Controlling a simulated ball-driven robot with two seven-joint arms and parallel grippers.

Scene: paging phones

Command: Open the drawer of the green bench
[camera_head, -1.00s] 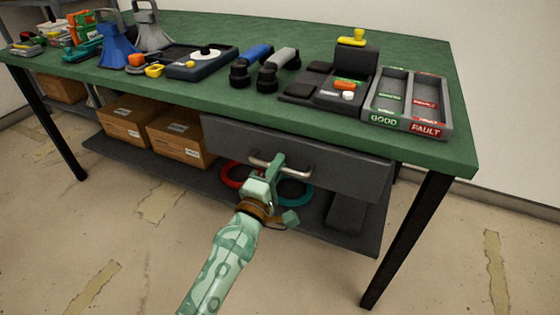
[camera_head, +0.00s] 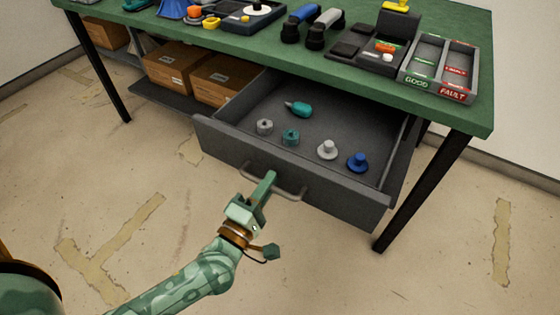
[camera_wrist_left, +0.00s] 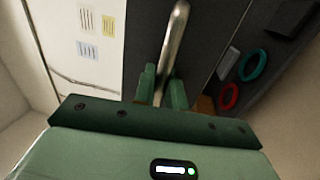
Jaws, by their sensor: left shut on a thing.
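The green bench (camera_head: 300,68) stands across the head view. Its dark grey drawer (camera_head: 240,146) is pulled well out, and its inside shows. In the drawer lie a teal bulb-shaped tool (camera_head: 299,108) and several small knob-like parts in grey, teal, white and blue (camera_head: 358,162). My left gripper (camera_head: 268,184) is at the drawer's front, shut on the metal handle (camera_head: 290,196). In the left wrist view the handle (camera_wrist_left: 176,40) runs between the two fingers (camera_wrist_left: 162,88). My right gripper is not in view.
Cardboard boxes (camera_head: 172,66) sit on the lower shelf left of the drawer. A two-part GOOD/FAULT tray (camera_head: 471,72) and handsets (camera_head: 322,28) stand on the bench top. A black bench leg (camera_head: 424,192) is right of the drawer. The floor in front is clear.

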